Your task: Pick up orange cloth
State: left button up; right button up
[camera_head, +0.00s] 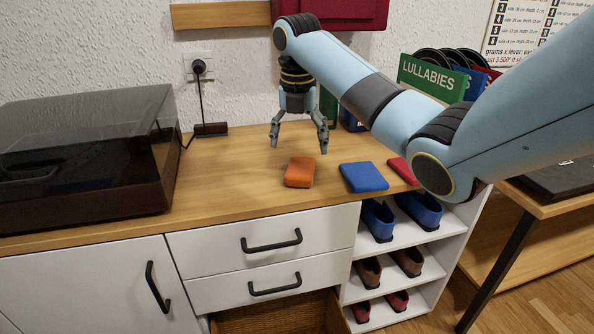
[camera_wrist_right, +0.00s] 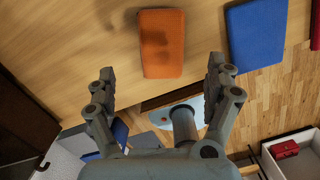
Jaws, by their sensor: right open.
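The orange cloth (camera_head: 299,171) is a small folded block lying flat on the wooden cabinet top, near its front edge. In the right wrist view the orange cloth (camera_wrist_right: 161,44) lies beyond the fingertips, roughly centred between them, with a shadow on it. My right gripper (camera_head: 299,148) points down, open and empty, above and slightly behind the cloth and not touching it. Its two fingers also show in the right wrist view (camera_wrist_right: 158,85), spread wide. My left gripper is not in view.
A blue cloth (camera_head: 363,177) and a red cloth (camera_head: 403,170) lie to the right of the orange one. A dark-lidded record player (camera_head: 85,155) stands at left. A LULLABIES record crate (camera_head: 432,78) is behind my right arm. Shoes (camera_head: 378,219) fill shelves below. Wood around the orange cloth is clear.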

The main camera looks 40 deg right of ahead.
aim_at(301, 166)
jog(key=shift+w+f, duration=0.1)
jog(key=shift+f, duration=0.55)
jog(key=shift+w+f, duration=0.1)
jog(key=shift+f, duration=0.2)
jog(key=f, duration=0.3)
jog(key=f+b, duration=0.1)
jog(key=shift+d+f, duration=0.3)
jog(key=shift+d, duration=0.1)
jog(key=shift+f, duration=0.25)
jog(key=shift+c, duration=1.5)
jog(key=c, duration=0.7)
jog(key=shift+c, duration=0.8)
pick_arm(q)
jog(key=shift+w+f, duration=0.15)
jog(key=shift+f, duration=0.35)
